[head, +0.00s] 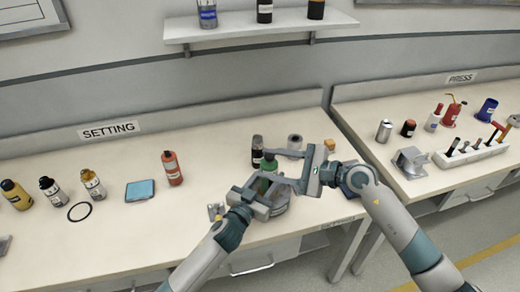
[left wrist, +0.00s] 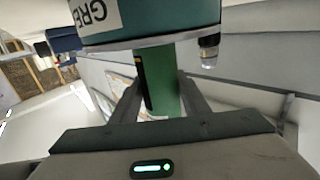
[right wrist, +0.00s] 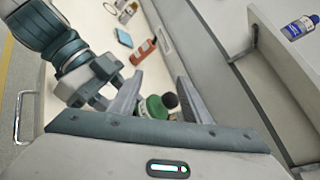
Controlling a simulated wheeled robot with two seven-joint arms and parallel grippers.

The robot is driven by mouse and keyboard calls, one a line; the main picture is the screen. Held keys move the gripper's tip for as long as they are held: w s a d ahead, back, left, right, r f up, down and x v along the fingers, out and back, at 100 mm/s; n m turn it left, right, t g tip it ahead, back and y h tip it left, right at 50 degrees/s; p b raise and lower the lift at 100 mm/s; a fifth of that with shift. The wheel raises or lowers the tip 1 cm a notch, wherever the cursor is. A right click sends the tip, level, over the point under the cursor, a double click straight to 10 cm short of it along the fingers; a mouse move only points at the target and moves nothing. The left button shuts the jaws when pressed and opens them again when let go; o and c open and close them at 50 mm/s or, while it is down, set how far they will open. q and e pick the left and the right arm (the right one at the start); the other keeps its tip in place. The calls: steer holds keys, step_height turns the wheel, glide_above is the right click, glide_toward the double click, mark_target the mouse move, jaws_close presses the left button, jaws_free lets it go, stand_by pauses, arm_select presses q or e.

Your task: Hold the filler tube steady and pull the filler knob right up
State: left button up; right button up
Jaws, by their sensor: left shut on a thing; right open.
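The green filler tube (head: 267,182) stands upright on the bench in the head view, its round grey base (head: 280,206) partly hidden by my grippers. My left gripper (head: 265,192) is shut on the tube; the left wrist view shows the green tube (left wrist: 163,80) between its fingers and a wider teal body (left wrist: 150,20) with an upside-down "GRE" label. The green knob (head: 268,164) is at the top. My right gripper (head: 281,168) is open, its fingers pointing at the knob. In the right wrist view the round green knob (right wrist: 154,107) shows between the fingers; contact cannot be told.
A dark bottle (head: 257,150) and a grey ring-like part (head: 295,142) stand close behind the filler. A red bottle (head: 172,168) and a blue pad (head: 140,190) are to the left. A small grey part (head: 216,211) lies near the front edge. Bench between is clear.

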steer(key=d+m+t, duration=0.1)
steer(key=m+t, duration=0.1)
steer(key=m, duration=0.2)
steer(key=d+f+m+t, duration=0.1)
steer(key=d+m+t, duration=0.1)
steer(key=m, duration=0.2)
steer(key=d+f+m+t+h, duration=0.1)
steer(key=d+m+t, duration=0.1)
steer(key=m, duration=0.2)
steer(key=shift+s+t, duration=0.3)
steer(key=shift+s, duration=0.05)
steer(key=x, duration=1.2)
steer(key=shift+f, duration=0.15)
